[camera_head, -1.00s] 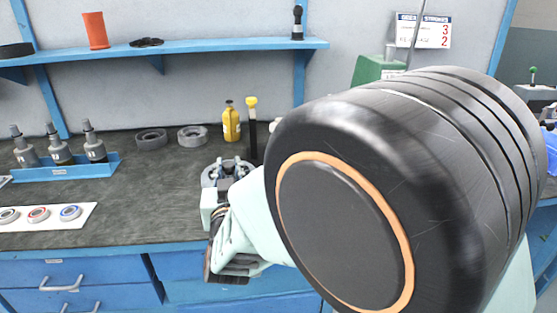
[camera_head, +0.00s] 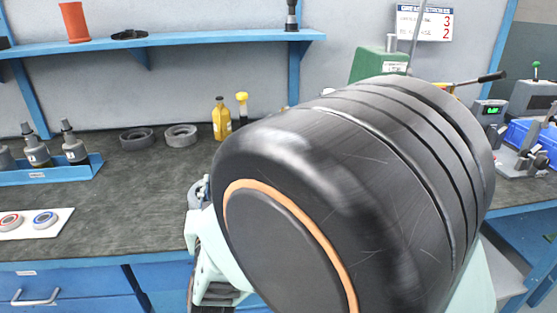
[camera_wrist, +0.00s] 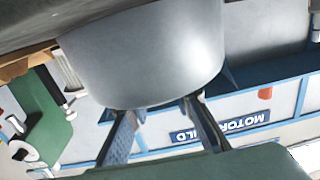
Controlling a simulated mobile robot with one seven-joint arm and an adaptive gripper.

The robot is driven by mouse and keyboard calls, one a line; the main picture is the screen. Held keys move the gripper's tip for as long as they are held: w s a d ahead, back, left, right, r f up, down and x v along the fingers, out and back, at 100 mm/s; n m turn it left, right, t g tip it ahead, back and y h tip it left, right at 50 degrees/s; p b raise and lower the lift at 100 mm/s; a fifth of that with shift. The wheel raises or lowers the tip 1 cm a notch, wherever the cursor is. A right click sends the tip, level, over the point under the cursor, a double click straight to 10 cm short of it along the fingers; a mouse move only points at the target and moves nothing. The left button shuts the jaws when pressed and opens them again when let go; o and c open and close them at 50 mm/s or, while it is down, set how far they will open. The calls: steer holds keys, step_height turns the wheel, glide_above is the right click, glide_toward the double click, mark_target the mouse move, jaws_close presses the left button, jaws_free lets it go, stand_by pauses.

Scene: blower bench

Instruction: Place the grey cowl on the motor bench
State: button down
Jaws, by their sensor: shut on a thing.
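In the wrist view, the grey cowl (camera_wrist: 145,55) is a large, smooth, rounded grey shell filling the upper middle. My gripper (camera_wrist: 165,104) is shut on its near edge, with one finger on each side of the picture's middle. In the head view, my own dark arm link covers the centre and right. It hides the cowl and most of my gripper; only a small part shows at its left edge. The dark-topped bench (camera_head: 110,200) with blue drawers runs along the wall. I cannot tell whether the cowl touches anything.
Two grey rings (camera_head: 181,135), a yellow bottle (camera_head: 221,118) and a blue rack (camera_head: 60,170) of grey parts stand on the bench. A white tray (camera_head: 60,222) is at the front left. A second bench with a blue bin (camera_head: 524,135) is at right. The bench's middle left is clear.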

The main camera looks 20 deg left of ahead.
steer(key=shift+f, duration=0.1)
steer(key=c, duration=1.7)
jaws_free()
steer(key=shift+s+d, duration=0.1)
steer(key=shift+s, duration=0.15)
steer(key=p+v, duration=0.1)
steer(key=v, duration=1)
steer(key=shift+s+d, duration=0.15)
steer(key=shift+s, duration=0.05)
